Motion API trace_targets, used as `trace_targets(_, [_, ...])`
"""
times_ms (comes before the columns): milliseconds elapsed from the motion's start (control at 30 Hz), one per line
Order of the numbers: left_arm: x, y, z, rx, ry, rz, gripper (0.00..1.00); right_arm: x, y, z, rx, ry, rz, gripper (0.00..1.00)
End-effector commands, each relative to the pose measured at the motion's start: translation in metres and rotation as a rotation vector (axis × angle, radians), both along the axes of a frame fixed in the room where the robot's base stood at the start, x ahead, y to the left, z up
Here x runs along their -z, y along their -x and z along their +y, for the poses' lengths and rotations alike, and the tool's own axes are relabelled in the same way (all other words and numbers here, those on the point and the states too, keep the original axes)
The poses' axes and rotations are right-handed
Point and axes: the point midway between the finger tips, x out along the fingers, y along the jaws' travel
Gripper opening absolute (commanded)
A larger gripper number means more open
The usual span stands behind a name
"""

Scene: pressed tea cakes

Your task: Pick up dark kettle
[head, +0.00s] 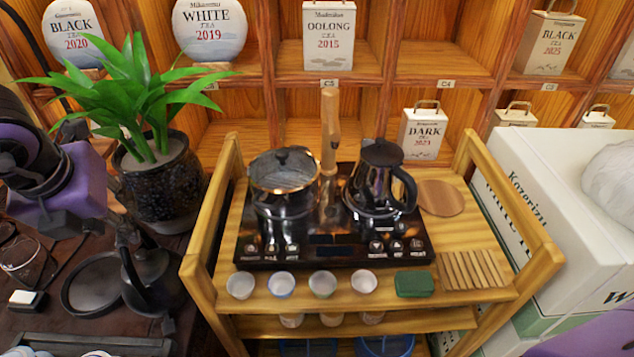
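A matte dark kettle (153,284) stands on the dark table at the lower left, its upper part overlapped by my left gripper (125,228). My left gripper points down from the purple wrist, right at the kettle's top and handle. Its fingers are small and dark against the kettle, so whether they are closed on the handle is unclear. A second, glossy dark kettle (376,182) with a black side handle stands on the right plate of the black double cooker (330,252), well away from my gripper. My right gripper is out of view.
A potted plant (165,190) stands close behind my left gripper. A round dark tray (92,285) lies left of the matte kettle. The wooden cart (222,225) is close on its right, holding a glass-lidded pot (284,215) and small cups. White boxes (560,180) stand far right.

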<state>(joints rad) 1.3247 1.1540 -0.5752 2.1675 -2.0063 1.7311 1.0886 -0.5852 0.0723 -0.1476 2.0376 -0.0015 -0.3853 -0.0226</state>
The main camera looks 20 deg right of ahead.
Motion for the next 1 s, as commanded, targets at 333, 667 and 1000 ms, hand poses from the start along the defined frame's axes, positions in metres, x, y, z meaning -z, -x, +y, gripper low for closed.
trace_targets(333, [0.042,-0.015,0.001,0.0,0.0,0.001,0.33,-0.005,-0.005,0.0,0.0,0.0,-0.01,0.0])
trace_targets(667, [0.044,-0.015,0.001,0.0,0.001,0.0,0.23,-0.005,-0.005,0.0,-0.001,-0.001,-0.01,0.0])
trace_targets(1000, [0.044,-0.015,0.001,0.0,0.001,0.0,0.0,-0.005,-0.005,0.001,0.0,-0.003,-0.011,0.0])
